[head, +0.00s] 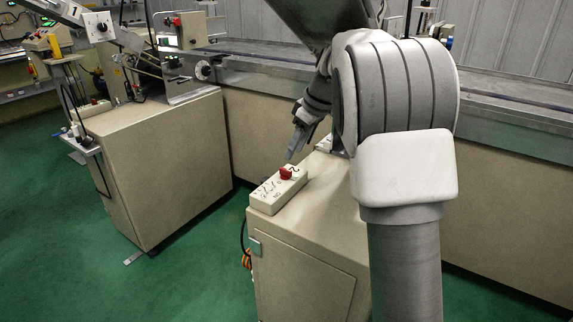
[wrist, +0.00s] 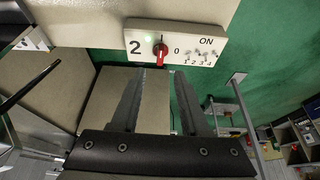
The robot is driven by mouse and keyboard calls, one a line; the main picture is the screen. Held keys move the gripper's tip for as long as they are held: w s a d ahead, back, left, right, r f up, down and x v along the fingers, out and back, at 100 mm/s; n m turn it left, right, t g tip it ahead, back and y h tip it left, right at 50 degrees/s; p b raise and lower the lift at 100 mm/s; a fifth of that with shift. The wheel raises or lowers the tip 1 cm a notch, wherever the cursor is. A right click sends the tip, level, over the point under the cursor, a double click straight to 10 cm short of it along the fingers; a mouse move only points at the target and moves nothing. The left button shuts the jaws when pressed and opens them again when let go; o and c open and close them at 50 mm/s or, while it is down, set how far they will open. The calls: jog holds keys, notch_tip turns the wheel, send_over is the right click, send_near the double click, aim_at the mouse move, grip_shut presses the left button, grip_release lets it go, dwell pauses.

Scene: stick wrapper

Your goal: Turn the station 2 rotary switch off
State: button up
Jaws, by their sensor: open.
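The station 2 control box (head: 265,198) is a pale panel on top of a beige cabinet. It carries a red rotary switch (head: 286,173) near its "2" end. In the wrist view the panel (wrist: 222,45) shows a "2", the red switch (wrist: 161,54), a "0" to its right, and small numbered toggles under "ON". The red handle looks roughly upright in that view; its exact setting is unclear. My gripper (wrist: 158,76) is open and empty, its fingertips just below the switch in the picture and apart from it. In the head view my gripper (head: 297,142) hangs just above the box.
The box sits on the beige cabinet (head: 305,275). Another beige cabinet (head: 170,165) with a station marked "1" stands to the left. A long metal conveyor (head: 270,75) runs behind. Green floor (head: 195,270) lies open between the cabinets.

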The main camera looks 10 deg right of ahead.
aim_at(285, 169)
jog(key=b+x, duration=0.2)
jog(key=x, duration=0.4)
jog(key=shift+a+f, duration=0.1)
jog(key=shift+f, duration=0.3)
jog(key=shift+c, duration=0.3)
grip_shut()
